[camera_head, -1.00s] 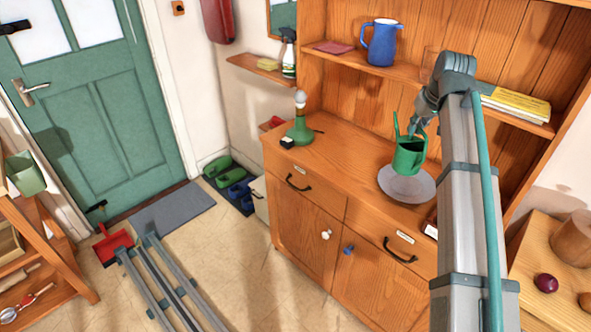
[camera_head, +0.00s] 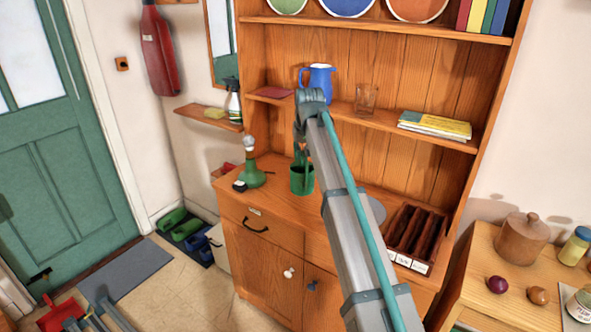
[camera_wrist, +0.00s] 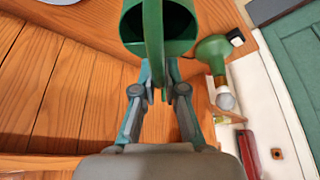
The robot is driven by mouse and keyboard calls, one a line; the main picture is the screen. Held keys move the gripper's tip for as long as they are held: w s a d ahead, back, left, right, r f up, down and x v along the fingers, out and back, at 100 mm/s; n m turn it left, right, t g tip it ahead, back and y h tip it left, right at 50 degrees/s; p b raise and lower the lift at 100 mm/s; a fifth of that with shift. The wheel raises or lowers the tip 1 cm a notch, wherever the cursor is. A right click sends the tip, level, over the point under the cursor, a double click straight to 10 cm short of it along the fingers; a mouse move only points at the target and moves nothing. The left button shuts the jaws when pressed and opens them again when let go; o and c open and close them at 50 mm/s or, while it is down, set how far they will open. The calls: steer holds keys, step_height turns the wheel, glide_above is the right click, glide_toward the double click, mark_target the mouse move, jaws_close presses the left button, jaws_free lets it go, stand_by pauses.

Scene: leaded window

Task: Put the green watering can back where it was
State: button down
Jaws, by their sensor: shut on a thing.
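The green watering can (camera_head: 302,181) is over the sideboard's counter, between the green lamp and the grey plate (camera_head: 377,211), which is mostly hidden behind my arm. My gripper (camera_head: 301,151) is at the can's upper part. In the wrist view my gripper (camera_wrist: 159,82) has its two fingers closed on the can's handle strap, and the open mouth of the watering can (camera_wrist: 180,22) faces the camera. The can looks about upright. I cannot tell whether its base touches the counter.
The green lamp (camera_head: 252,176) with a bare bulb stands close left of the can. A blue jug (camera_head: 318,77) and a clear glass (camera_head: 366,98) stand on the shelf behind my arm. A dark compartment tray (camera_head: 416,236) lies right of the plate.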

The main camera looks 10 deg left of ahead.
steer(key=w+f, duration=0.2)
steer(key=w+a+f+p, duration=0.1)
steer(key=w+f, duration=0.1)
steer(key=w, duration=0.1)
steer(key=w+a+f+p, duration=0.1)
steer(key=w+f, duration=0.1)
steer(key=f, duration=0.1)
steer(key=shift+w+a, duration=0.15)
steer(key=shift+w, duration=0.25)
steer(key=shift+w+f+p, duration=0.15)
steer(key=shift+f+p, duration=0.45)
steer(key=shift+f, duration=1.25)
steer(key=c, duration=1.2)
jaws_free()
steer(key=b+v, duration=0.2)
steer(key=v, duration=1)
steer(key=shift+b, duration=0.35)
